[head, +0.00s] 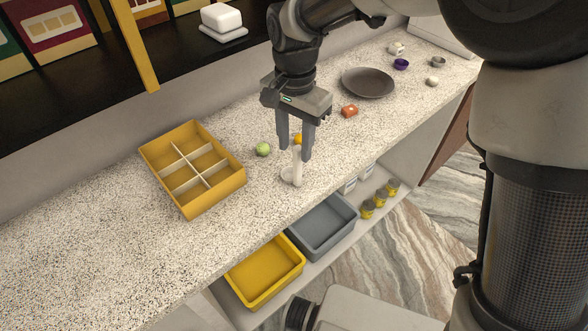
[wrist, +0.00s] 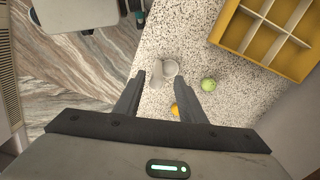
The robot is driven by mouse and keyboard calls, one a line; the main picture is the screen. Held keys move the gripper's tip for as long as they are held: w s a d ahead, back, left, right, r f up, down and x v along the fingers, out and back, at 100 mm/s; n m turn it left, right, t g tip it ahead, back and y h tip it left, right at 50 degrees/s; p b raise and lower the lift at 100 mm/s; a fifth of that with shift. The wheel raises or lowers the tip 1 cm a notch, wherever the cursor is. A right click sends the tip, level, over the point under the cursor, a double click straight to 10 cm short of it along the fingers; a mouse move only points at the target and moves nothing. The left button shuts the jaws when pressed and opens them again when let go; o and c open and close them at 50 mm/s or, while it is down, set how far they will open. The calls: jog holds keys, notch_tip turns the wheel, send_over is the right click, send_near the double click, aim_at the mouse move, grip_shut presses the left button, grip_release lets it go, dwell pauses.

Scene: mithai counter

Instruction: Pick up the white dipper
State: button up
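The white dipper (head: 292,175) stands on the speckled counter near its front edge, with its slim handle pointing up. In the wrist view the dipper (wrist: 170,68) shows just beyond the fingertips, with its handle leaning toward the left finger. My gripper (head: 295,152) points down over the dipper. Its two fingers are apart, one on each side of the upper handle in the head view. In the wrist view my gripper (wrist: 161,78) is open, and I see no firm contact with the handle.
A green ball (head: 263,149) and an orange ball (head: 298,139) lie close behind the dipper. A yellow divided tray (head: 215,200) stands to the left. Grey (head: 322,252) and yellow bins (head: 264,298) sit below the counter.

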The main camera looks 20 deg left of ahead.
send_over(297, 185)
jog(key=f, duration=0.7)
jog(key=shift+w+a+f, duration=0.15)
jog(key=shift+w+f, duration=0.05)
jog(key=shift+w, duration=0.2)
jog(key=shift+c, duration=0.2)
grip_shut()
